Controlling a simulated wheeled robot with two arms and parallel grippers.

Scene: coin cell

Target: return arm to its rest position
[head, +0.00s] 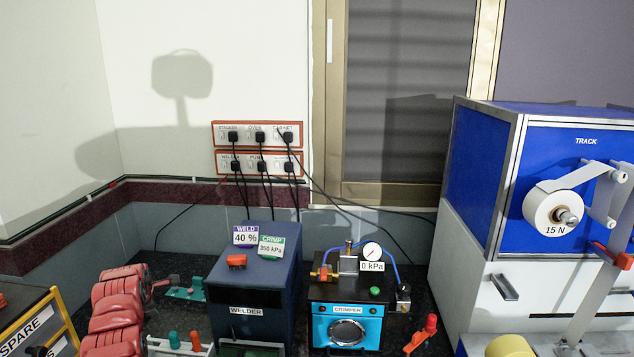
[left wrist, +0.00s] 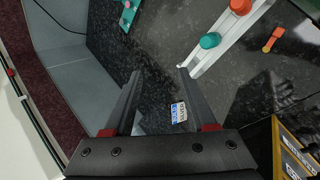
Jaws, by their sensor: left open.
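In the left wrist view, my left gripper (left wrist: 160,72) is open, with nothing between its two grey fingers. It is over the dark speckled counter (left wrist: 150,50). In the head view, red ribbed segments at the lower left appear to be my left arm, reaching over the counter. My right gripper is in neither view.
A white rack (head: 180,346) with teal and orange knobs, a teal holder (head: 187,293) and the yellow-framed SPARE box (head: 35,325) are close around. The blue welder (head: 250,285), crimper (head: 345,325) and tall TRACK machine (head: 485,180) stand to the right.

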